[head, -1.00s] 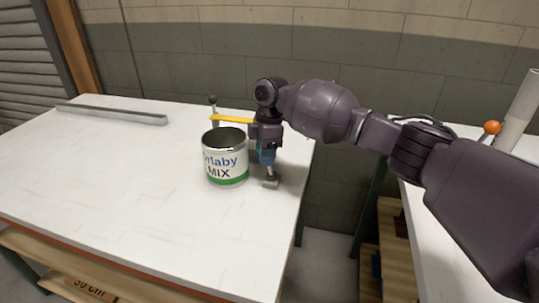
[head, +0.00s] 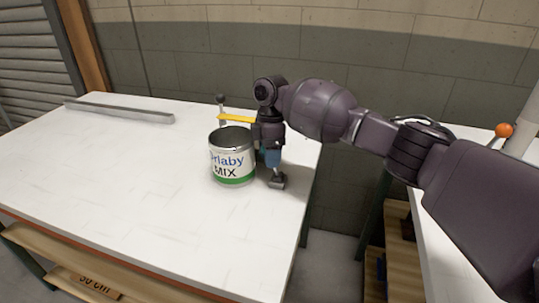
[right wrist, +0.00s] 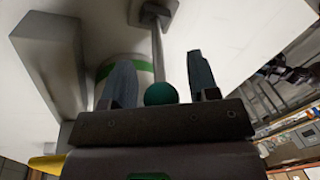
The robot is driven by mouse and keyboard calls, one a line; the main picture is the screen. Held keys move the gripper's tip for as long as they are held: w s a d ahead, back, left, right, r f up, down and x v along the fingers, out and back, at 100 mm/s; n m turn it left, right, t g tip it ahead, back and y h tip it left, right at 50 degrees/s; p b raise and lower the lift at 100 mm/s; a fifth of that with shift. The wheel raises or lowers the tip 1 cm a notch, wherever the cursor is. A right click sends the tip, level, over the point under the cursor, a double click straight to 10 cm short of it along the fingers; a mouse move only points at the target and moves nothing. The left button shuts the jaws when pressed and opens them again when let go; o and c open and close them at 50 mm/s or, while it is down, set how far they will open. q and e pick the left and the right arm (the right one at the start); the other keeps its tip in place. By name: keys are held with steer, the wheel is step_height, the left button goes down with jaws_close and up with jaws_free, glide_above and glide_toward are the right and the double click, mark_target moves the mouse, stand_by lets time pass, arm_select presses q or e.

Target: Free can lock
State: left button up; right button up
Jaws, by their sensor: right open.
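A can (head: 233,160) labelled "MIX", with a green band at its bottom, stands upright and open-topped on the white table. Its green band also shows in the right wrist view (right wrist: 106,70). A yellow bar (head: 237,119) lies behind the can's rim. My right gripper (head: 270,158) hangs just right of the can, fingers pointing down. In the right wrist view its two fingers (right wrist: 160,62) are apart, with a green ball knob (right wrist: 161,94) between them. A rod runs from the knob to a grey foot (right wrist: 155,14), which also shows in the head view (head: 277,182). My left gripper is out of view.
A dark-knobbed post (head: 221,104) stands behind the can. A long metal bar (head: 120,111) lies at the table's back left. The white table (head: 110,190) is clear left of the can. An orange ball (head: 504,130) shows at the right worktop.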

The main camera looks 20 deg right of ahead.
steer(key=a+v, duration=0.1)
steer(key=v, duration=0.9)
steer(key=shift+d+r+p, duration=0.35)
steer(key=shift+d, duration=0.15)
